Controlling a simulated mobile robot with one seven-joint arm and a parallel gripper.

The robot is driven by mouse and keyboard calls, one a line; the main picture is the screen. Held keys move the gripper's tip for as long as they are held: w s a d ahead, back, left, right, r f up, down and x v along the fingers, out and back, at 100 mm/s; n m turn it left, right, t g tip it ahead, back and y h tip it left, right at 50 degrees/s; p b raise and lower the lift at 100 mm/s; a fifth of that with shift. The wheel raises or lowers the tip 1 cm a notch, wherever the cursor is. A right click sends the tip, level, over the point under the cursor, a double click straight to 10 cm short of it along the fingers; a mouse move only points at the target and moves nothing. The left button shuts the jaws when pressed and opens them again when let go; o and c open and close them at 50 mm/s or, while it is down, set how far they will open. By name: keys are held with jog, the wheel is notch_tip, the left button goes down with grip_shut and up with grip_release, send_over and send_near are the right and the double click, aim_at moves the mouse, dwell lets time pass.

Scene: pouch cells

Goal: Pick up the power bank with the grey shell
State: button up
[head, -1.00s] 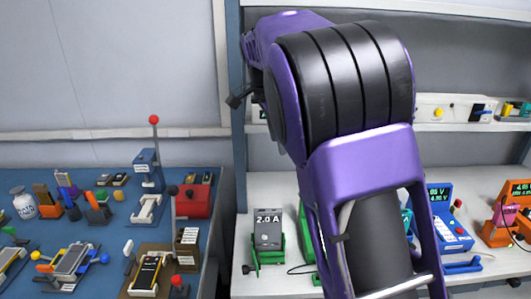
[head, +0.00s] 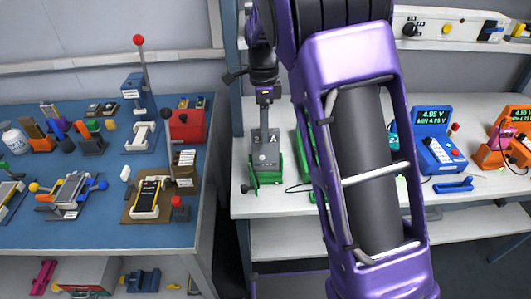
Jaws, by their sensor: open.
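A grey-shelled block (head: 266,155), which looks like the power bank, stands upright in a green cradle (head: 255,179) on the white bench, left of my forearm.
My purple forearm hides the bench middle and part of another green cradle (head: 303,155). A blue meter (head: 437,140) and an orange meter (head: 505,140) stand to the right. The blue table (head: 85,233) at left is crowded with tools and fixtures.

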aim_at(265, 151)
notch_tip(265, 151, down, 5)
jog(key=shift+s+d+f+b, duration=0.1)
jog(key=shift+d+f+b, duration=0.05)
jog(key=shift+b, duration=0.35)
grip_shut()
